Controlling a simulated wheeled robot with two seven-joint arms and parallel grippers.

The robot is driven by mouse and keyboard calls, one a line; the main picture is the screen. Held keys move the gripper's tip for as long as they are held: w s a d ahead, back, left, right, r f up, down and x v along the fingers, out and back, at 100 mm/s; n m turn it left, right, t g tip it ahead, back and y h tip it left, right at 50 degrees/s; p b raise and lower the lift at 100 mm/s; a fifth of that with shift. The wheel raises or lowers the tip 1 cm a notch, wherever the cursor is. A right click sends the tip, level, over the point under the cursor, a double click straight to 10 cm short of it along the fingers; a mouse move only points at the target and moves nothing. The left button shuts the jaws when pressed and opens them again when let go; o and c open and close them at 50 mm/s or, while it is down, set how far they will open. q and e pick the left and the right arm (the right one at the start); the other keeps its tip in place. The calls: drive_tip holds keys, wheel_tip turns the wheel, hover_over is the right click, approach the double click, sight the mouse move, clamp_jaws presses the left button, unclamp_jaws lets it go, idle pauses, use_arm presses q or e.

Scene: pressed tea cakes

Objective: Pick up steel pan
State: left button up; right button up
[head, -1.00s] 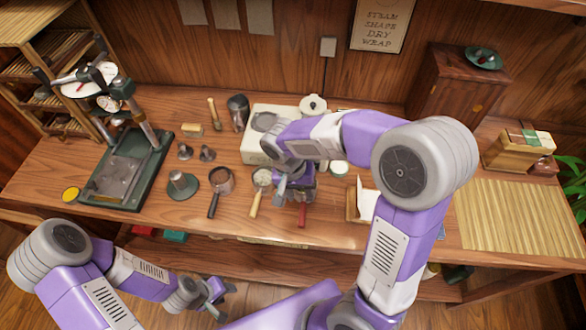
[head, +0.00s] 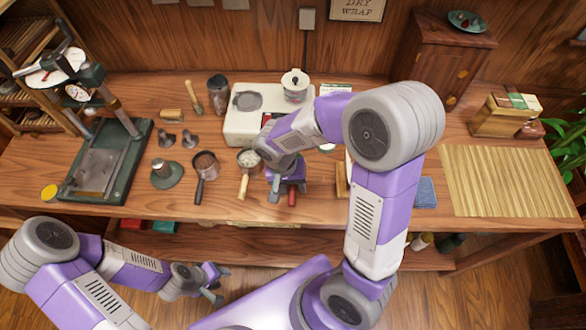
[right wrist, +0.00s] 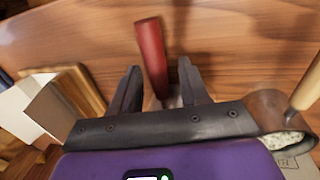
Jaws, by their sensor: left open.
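A red handle (head: 291,197) sticks out toward the table's front edge below my right gripper (head: 288,187). The vessel on that handle is hidden under the gripper and arm, so I cannot tell its material. In the right wrist view my right gripper (right wrist: 158,75) is open, with the red handle (right wrist: 151,50) showing between its two spread dark fingers. A pan with a wooden handle (head: 244,186) and pale contents lies just left of it. A dark-handled pan (head: 204,166) with brown contents lies further left. My left gripper (head: 221,284) is open and empty, low in front of the table.
A white hob (head: 240,128) with a lidded pot (head: 295,84) stands behind. A green-based press (head: 103,166) is at left. A wooden box (right wrist: 66,110) is left of the right gripper in its wrist view. A slatted mat (head: 506,182) lies at right.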

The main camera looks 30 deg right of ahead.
clamp_jaws()
